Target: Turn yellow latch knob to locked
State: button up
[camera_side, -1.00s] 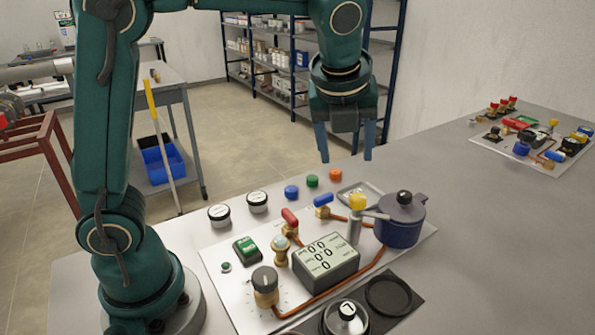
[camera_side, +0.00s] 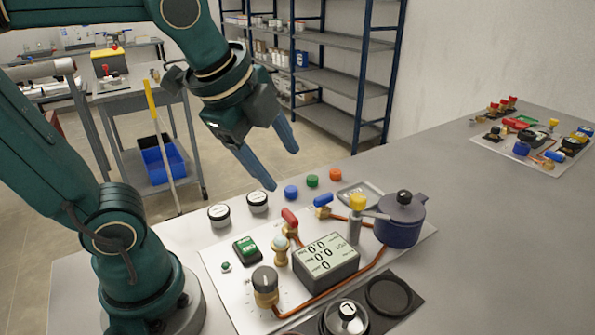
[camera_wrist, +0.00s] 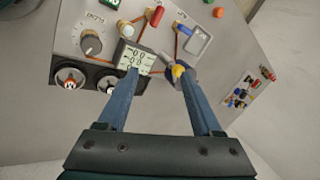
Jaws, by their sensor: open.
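The yellow latch knob (camera_side: 357,202) tops a grey post beside the dark blue round vessel (camera_side: 400,222) on the white panel (camera_side: 228,283). A grey arm runs from near the post towards the vessel. In the wrist view the yellow knob (camera_wrist: 178,71) shows between my fingers, near the right one, but farther off. My gripper (camera_side: 280,166) is open and empty. In the side view it is tilted, high above the panel's back left part and well apart from the knob. I cannot tell from the pictures whether the knob is at locked.
Red (camera_side: 290,217) and blue (camera_side: 323,200) valve handles stand left of the knob. A display box (camera_side: 326,258) sits in front of it, with copper pipes around. Loose caps (camera_side: 312,181) lie behind the panel.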

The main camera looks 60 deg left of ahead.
jog(key=s+d+f+n+h, duration=0.1)
jog(key=s+f+n, duration=0.3)
jog(key=n, duration=0.6)
jog(key=shift+s+d+f+n, duration=0.3)
jog(key=shift+s+n, duration=0.1)
jog(key=shift+s, duration=0.1)
jog(key=shift+s, duration=0.1)
